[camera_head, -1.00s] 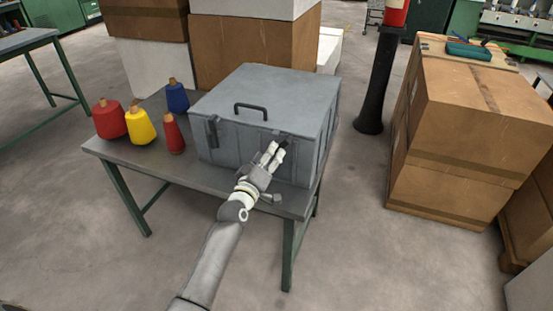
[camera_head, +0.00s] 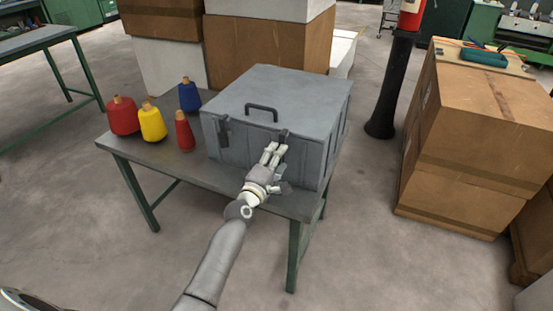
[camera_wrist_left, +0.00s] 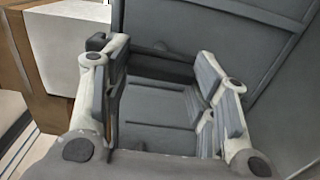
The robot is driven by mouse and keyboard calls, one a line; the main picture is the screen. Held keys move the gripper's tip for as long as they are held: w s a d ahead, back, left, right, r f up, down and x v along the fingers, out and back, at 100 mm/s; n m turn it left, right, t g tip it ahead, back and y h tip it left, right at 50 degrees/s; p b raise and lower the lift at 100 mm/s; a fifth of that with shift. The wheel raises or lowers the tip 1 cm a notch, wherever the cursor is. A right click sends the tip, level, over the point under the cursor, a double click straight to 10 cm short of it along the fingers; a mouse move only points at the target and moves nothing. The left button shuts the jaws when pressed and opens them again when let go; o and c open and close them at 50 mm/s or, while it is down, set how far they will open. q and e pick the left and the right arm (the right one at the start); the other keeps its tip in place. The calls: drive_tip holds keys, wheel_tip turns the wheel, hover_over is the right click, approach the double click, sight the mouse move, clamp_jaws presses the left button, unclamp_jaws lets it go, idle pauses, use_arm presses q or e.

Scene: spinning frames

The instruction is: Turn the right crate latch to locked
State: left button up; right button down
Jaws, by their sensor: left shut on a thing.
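A grey lidded crate (camera_head: 235,145) stands on the workbench, with a dark handle (camera_head: 261,110) on its lid. The left latch (camera_head: 223,130) hangs upright on the front. The right latch (camera_head: 284,135) is at the front right, its top showing above my fingers and looking roughly upright; its lower part is hidden. My left gripper (camera_head: 273,152) is shut on the right latch, in front of the crate. In the left wrist view, the two fingers of the left gripper (camera_wrist_left: 160,98) stand apart before the grey crate wall (camera_wrist_left: 250,40); the latch is hard to make out there. My right gripper is not in view.
Several thread cones, such as the yellow one (camera_head: 152,124), stand left of the crate on the workbench (camera_head: 165,156). Cardboard boxes (camera_head: 475,130) stand to the right, past a black post (camera_head: 391,85). The floor between is clear.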

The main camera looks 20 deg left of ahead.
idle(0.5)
use_arm(q)
drive_tip(key=o, duration=1.5)
drive_tip(key=shift+c, duration=0.2)
drive_tip(key=s, duration=1.2)
drive_tip(key=shift+a, duration=0.25)
